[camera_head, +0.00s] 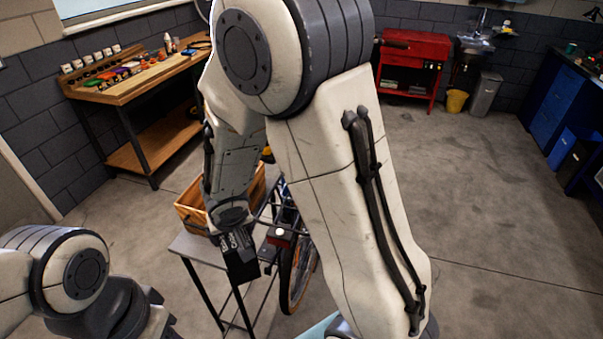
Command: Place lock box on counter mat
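My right arm fills the middle of the view and bends down to a small grey-topped table. At its end is my black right gripper (240,258), over the front edge of that table. Its fingertips are too small and dark to read, so I cannot tell whether it is open or holds anything. My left arm shows at the lower left, but its gripper is not in view. I cannot make out a lock box for sure. I cannot identify the counter mat either; my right arm hides much of the middle.
A wooden crate (188,210) stands on the small table (190,246), with a bicycle wheel (297,270) beside it. A wooden workbench (140,82) with small pots stands at the back left. A red cabinet (414,50) and blue drawers (552,110) stand farther off. The floor at right is clear.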

